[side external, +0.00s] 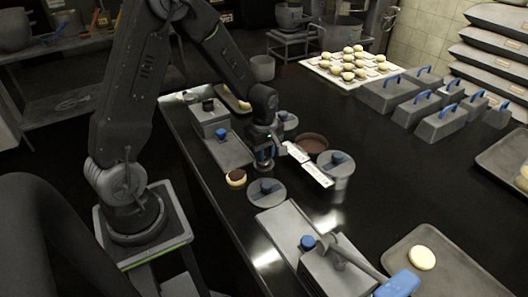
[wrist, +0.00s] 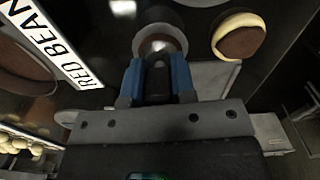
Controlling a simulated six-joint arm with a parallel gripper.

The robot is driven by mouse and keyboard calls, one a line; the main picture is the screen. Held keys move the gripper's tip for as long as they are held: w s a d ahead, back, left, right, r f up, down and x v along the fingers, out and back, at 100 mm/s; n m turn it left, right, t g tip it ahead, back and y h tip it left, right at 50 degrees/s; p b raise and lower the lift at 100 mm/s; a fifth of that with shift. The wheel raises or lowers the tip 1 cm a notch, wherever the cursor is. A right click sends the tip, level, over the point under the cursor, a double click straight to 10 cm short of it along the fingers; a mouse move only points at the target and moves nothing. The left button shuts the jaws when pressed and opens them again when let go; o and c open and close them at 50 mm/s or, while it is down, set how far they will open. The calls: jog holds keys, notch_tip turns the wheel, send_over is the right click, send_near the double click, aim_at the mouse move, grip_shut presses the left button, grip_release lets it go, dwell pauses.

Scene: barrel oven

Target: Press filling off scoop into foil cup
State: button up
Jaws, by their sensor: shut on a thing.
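My gripper (side external: 264,152) is low over the dark table, left of the label cards. In the wrist view its blue fingers (wrist: 158,80) are shut on a dark handle. A round metal piece (wrist: 160,44), which looks like the scoop, shows just beyond the fingertips; whether filling is on it I cannot tell. A pale round piece with a dark brown top (side external: 236,177) sits on the table to the lower left of the gripper. It also shows at the upper right of the wrist view (wrist: 238,37), apart from the scoop. I cannot make out a foil cup clearly.
A brown-filled tub (side external: 312,142) and a lidded canister (side external: 337,171) stand right of the gripper. A RED BEAN card (wrist: 52,42) is close by. A round lid (side external: 266,193) lies in front. Blue-handled tins (side external: 436,122) and a tray of buns (side external: 318,66) are farther off.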

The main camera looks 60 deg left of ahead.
jog(key=shift+f, duration=0.8)
dwell(1.4)
jog(key=shift+r, duration=3.6)
jog(key=shift+w+a, duration=0.1)
